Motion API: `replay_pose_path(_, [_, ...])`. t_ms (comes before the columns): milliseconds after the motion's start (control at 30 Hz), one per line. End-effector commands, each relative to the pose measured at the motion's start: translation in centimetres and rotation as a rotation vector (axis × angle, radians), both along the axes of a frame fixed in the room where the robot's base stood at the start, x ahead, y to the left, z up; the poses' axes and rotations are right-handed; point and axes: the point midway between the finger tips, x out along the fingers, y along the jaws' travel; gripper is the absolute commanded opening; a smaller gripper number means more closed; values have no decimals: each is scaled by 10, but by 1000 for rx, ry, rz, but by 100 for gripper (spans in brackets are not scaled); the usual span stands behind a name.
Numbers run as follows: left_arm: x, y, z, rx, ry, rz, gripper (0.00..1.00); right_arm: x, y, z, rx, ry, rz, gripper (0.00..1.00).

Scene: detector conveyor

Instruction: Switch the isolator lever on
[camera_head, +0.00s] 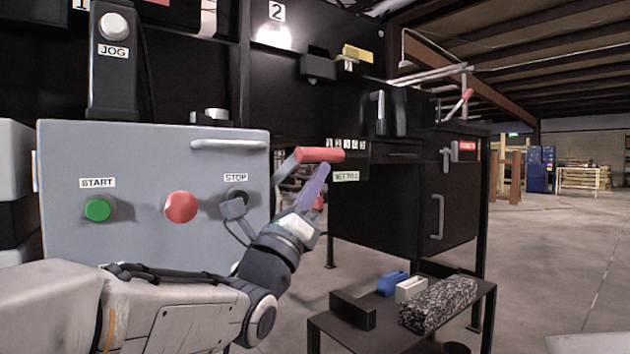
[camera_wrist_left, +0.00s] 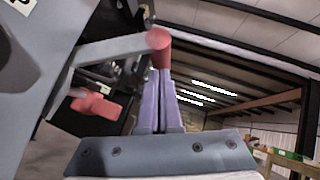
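The isolator lever (camera_head: 320,155) has a red grip on a grey arm at the right side of the grey control box (camera_head: 150,240). Its grip points right, and it also shows at the top of the left wrist view (camera_wrist_left: 158,40). My left gripper (camera_head: 321,170) has purple fingers pointing up, with their tips just under the red grip. In the left wrist view the fingers (camera_wrist_left: 162,75) lie side by side with almost no gap, so the gripper is shut. The tips meet the grip in the picture; I cannot tell whether they touch. My right gripper is out of view.
The box face carries a green START button (camera_head: 98,208), a red button (camera_head: 180,207) and a STOP knob (camera_head: 236,196). A black cabinet (camera_head: 400,210) stands behind the lever. A low black table (camera_head: 343,341) holds several blocks. Open floor lies to the right.

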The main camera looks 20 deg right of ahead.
Motion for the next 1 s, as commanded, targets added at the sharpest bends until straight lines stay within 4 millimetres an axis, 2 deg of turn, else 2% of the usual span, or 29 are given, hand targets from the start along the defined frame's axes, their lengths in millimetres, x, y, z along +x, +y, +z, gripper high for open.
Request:
replay_pose_path(67, [9, 1, 11, -15, 34, 1, 0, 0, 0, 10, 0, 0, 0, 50])
replay_pose_path(200, [13, -1, 24, -44, 111, -6, 0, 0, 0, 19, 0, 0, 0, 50])
replay_pose_path(400, [17, -4, 33, -69, 183, -11, 0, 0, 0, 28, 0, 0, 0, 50])
replay_pose_path(833, [18, 0, 33, -78, 195, -8, 0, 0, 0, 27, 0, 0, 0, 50])
replay_pose_path(1000, [15, -2, 21, -77, 195, -7, 0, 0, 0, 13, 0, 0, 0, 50])
